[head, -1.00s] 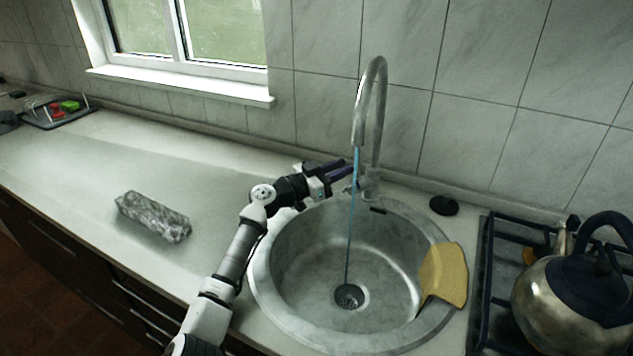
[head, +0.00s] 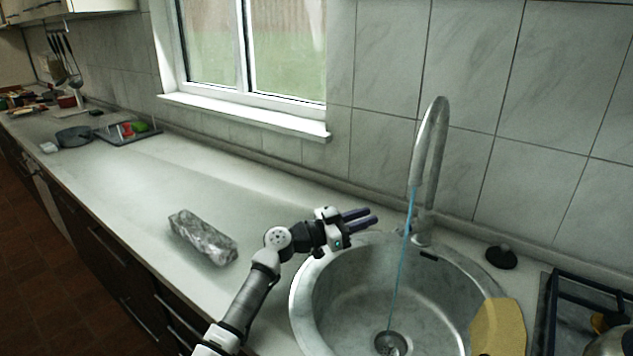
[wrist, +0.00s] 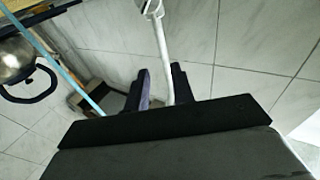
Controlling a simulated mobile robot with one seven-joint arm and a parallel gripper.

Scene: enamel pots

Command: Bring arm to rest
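My gripper (head: 372,217) is above the left back rim of the sink, to the left of the tap (head: 434,165). Its two dark fingers stand apart with nothing held between them. In the wrist view the fingers (wrist: 160,78) show a gap, with a pale, thin part of the tap (wrist: 160,40) seen behind it. My arm reaches in from the bottom of the head view, bent at the elbow. A blue water stream (head: 403,265) runs from the tap into the round metal sink (head: 345,300).
A grey speckled block (head: 203,238) lies on the counter (head: 130,195) left of my arm. A yellow cloth-like piece (head: 498,328) lies over the sink's right rim. A black round object (head: 501,257) and the stove (head: 575,310) are at right. Counter space behind the block is clear.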

